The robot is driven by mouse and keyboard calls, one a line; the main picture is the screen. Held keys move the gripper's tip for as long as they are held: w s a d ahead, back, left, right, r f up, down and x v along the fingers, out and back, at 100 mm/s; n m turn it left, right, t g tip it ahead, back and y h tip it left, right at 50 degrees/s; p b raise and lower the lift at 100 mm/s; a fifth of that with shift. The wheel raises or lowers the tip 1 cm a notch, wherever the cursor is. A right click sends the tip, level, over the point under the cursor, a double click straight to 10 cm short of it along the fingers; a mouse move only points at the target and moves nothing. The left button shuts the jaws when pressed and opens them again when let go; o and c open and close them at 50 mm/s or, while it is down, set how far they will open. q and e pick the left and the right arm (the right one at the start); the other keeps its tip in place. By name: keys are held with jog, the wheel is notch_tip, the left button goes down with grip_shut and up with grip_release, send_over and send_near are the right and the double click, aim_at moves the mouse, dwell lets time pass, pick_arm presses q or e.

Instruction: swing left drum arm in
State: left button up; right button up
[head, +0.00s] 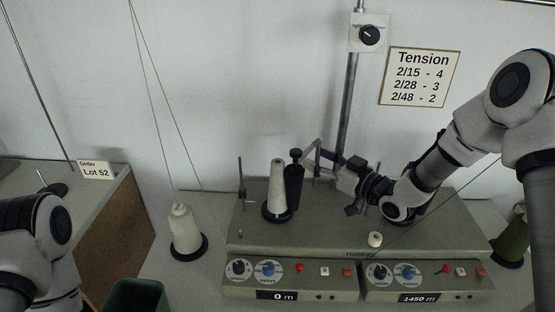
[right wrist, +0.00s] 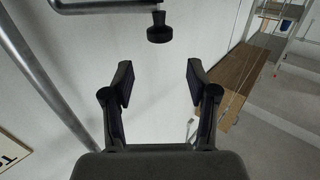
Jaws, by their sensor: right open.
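The winding machine (head: 330,236) stands on the table. On its left unit a white yarn cone (head: 278,188) sits on a black base. A dark drum arm (head: 294,186) with a black knob (head: 296,154) on top stands upright just right of this cone, close beside it. My right gripper (head: 312,161) is open, just right of the knob and apart from it. In the right wrist view a black knob (right wrist: 159,28) hangs from a metal rod, beyond the open, empty fingers (right wrist: 158,82). My left arm shows at the left edge; its gripper is out of view.
A supply cone (head: 185,232) stands on the table left of the machine, its yarn running up. A vertical post (head: 347,120) rises behind my right gripper. An olive cone (head: 512,240) stands at the right. The front panels read 0 m and 1450 m.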

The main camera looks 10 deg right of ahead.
aim_at(301, 154)
jog(key=shift+w+f+b, duration=0.1)
jog(key=shift+f+b, duration=0.25)
jog(key=shift+f, duration=0.45)
jog(key=shift+w+a+r, duration=0.1)
jog(key=shift+r, duration=0.1)
jog(key=p+x, duration=0.2)
jog(key=x, duration=0.5)
jog(key=shift+w+a, duration=0.15)
pick_arm(q)
jog(key=shift+w+a+r, duration=0.1)
jog(key=shift+w+r, duration=0.05)
jog(key=shift+r, duration=0.2)
pick_arm(e)
grip_shut()
